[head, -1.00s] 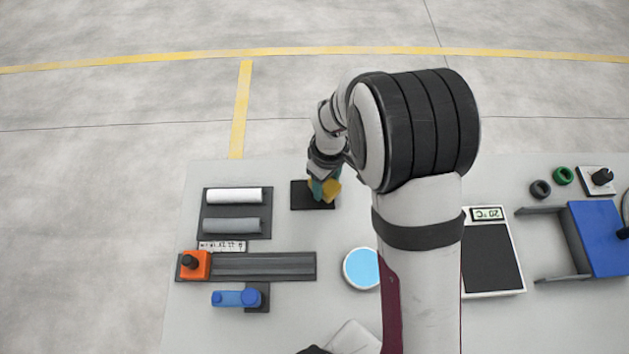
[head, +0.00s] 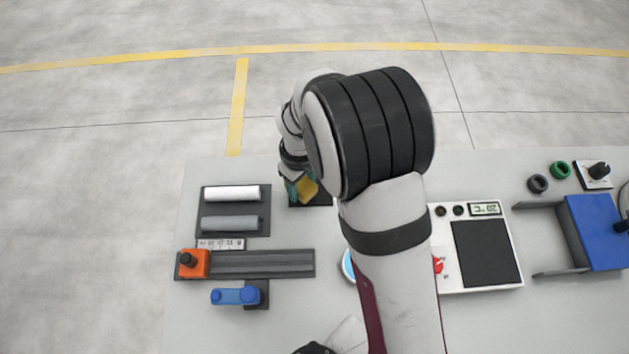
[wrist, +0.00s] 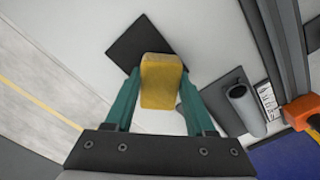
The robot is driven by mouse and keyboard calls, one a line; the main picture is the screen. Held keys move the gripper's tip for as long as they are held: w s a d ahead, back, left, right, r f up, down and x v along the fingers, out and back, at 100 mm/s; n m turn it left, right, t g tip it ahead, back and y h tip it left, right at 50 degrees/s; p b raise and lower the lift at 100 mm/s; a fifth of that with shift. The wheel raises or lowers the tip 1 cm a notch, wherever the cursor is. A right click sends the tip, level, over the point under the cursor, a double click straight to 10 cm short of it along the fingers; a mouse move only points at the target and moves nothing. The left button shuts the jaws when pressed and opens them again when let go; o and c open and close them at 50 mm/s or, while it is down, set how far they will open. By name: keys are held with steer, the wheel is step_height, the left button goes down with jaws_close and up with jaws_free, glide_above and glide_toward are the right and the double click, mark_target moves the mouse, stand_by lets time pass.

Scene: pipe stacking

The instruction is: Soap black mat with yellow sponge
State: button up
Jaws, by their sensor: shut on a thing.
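The yellow sponge (wrist: 161,82) is held between the two green fingers of my gripper (wrist: 157,95) in the wrist view. In the head view the sponge (head: 308,189) shows beside the green fingers of my gripper (head: 298,190), low over the black mat. The black mat (wrist: 140,43) lies flat on the table, and the sponge overlaps its near corner in the wrist view. In the head view only part of the black mat (head: 322,199) shows, as my arm and gripper cover the rest. I cannot tell whether the sponge touches the mat.
A dark holder with a white pipe (head: 232,193) and a grey pipe (head: 230,223) stands left of the mat. Below it are a dark rail with an orange block (head: 194,264) and a blue part (head: 235,296). A hotplate (head: 485,252) is at right. The blue dish (head: 348,266) is mostly hidden.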

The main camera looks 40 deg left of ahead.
steer(key=shift+s+a, duration=1.4)
steer(key=shift+w+d, duration=3.55)
steer(key=shift+w+d+r, duration=0.1)
steer(key=shift+w+d, duration=0.05)
steer(key=shift+w, duration=0.05)
step_height(320, 180, up, 6)
steer(key=shift+r, duration=0.15)
